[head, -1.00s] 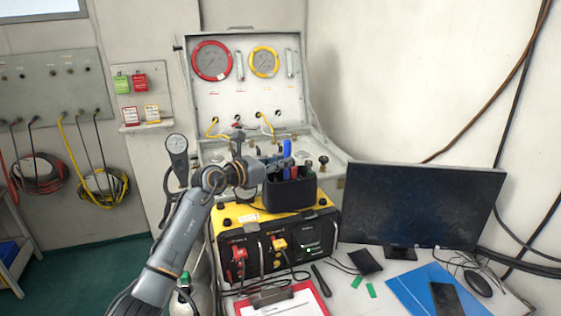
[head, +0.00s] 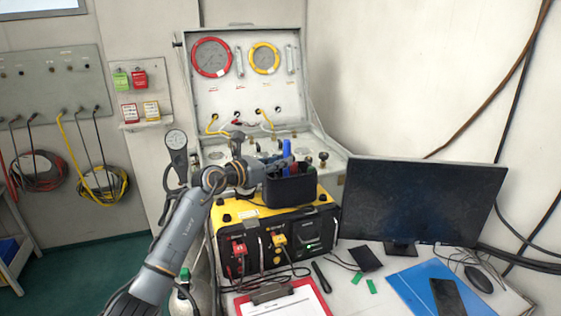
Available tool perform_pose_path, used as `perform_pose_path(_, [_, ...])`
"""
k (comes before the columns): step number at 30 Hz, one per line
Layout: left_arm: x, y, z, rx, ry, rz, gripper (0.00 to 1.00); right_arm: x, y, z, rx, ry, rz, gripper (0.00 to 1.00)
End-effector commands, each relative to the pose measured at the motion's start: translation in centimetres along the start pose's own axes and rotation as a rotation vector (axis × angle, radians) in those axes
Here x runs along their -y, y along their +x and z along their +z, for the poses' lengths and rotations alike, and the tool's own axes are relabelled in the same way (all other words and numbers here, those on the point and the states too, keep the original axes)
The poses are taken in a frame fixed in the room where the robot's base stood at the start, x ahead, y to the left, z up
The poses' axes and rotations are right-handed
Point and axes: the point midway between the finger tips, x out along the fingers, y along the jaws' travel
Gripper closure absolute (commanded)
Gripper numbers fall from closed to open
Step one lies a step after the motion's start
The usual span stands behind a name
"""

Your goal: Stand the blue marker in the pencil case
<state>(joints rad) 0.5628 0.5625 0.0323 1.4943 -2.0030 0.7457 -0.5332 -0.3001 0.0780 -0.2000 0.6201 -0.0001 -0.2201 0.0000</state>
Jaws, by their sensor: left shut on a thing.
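The blue marker (head: 287,147) stands upright over the pencil case, its top part showing. My left gripper (head: 282,165) is shut on it, just above the case's left part. The pencil case (head: 290,190) is a black open-topped holder on top of a yellow and black unit. Red and other pens (head: 311,169) stick up inside it. The marker's lower end is hidden by the gripper and case wall, so I cannot tell how deep it reaches. My right gripper is not in view.
The yellow and black unit (head: 234,216) has cables at its front. A monitor (head: 420,200) stands close at right. A gauge panel in an open case (head: 222,100) is behind. A red clipboard (head: 318,297), a blue folder (head: 408,290) and a phone lie on the desk.

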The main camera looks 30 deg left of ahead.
Motion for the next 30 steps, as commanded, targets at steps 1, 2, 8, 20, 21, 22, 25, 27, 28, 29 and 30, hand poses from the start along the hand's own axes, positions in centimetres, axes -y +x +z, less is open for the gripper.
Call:
perform_pose_path(1, [0.0,0.0,-0.1,0.000,0.000,0.000,1.00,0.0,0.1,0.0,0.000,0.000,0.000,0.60])
perform_pose_path(2, [0.0,0.0,-0.1,0.000,0.000,0.000,1.00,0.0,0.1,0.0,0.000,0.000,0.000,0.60])
perform_pose_path(8, [0.0,0.0,-0.1,0.000,0.000,0.000,1.00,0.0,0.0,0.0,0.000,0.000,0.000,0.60])
perform_pose_path(20, [0.1,0.1,-0.8,-0.001,0.000,-0.001,1.00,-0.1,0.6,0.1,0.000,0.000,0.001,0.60])
perform_pose_path(21, [0.1,0.1,-0.9,-0.001,0.000,-0.001,1.00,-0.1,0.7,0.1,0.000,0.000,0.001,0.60])
perform_pose_path(22, [0.1,0.2,-1.0,0.000,0.000,-0.001,1.00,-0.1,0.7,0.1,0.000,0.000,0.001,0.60])
perform_pose_path(25, [0.1,0.2,-1.3,0.000,0.000,-0.001,1.00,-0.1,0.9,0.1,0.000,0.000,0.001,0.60])
perform_pose_path(27, [0.1,0.2,-1.4,0.000,0.000,-0.001,1.00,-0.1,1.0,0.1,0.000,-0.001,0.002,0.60])
perform_pose_path(28, [0.1,0.2,-1.5,0.000,0.000,0.000,1.00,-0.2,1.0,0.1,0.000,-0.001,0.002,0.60])
perform_pose_path(29, [0.1,0.2,-1.5,0.000,0.000,0.000,1.00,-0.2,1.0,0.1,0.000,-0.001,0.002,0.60])
perform_pose_path(30, [0.1,0.2,-1.5,0.000,0.000,0.000,1.00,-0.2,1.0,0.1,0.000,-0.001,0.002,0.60])
